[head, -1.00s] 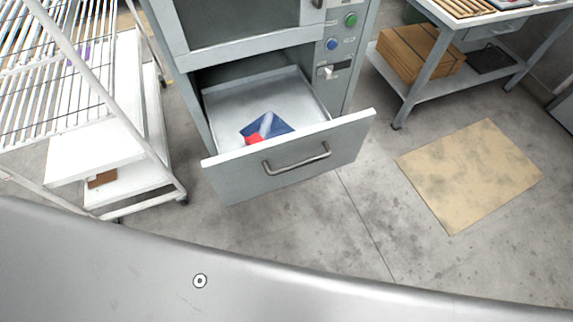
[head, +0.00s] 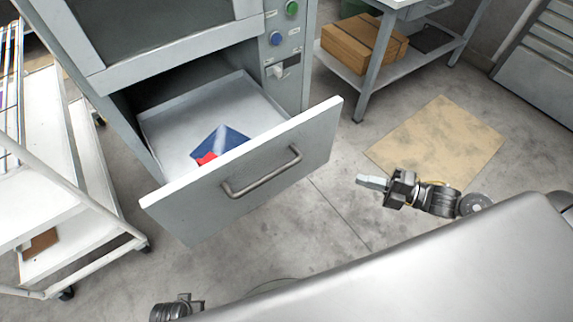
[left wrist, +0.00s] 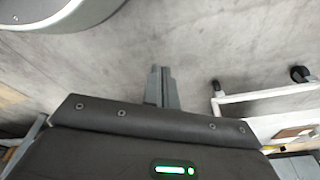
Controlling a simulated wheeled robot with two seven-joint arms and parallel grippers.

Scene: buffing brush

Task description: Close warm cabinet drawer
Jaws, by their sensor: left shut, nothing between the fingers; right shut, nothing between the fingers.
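The warm cabinet drawer (head: 245,180) is pulled out at the bottom of the grey cabinet (head: 170,62). Its front has a bar handle (head: 262,172). A blue and red item (head: 220,142) lies inside the drawer. My right gripper (head: 360,180) is shut and empty, to the right of the drawer front and apart from it. Part of my left arm shows at the bottom of the head view. In the left wrist view, my left gripper (left wrist: 161,72) is shut and empty above bare floor.
A white rack trolley (head: 70,180) stands left of the cabinet. A table with a cardboard box (head: 362,45) on its lower shelf stands at the back right. A tan mat (head: 425,140) lies on the floor. The floor before the drawer is clear.

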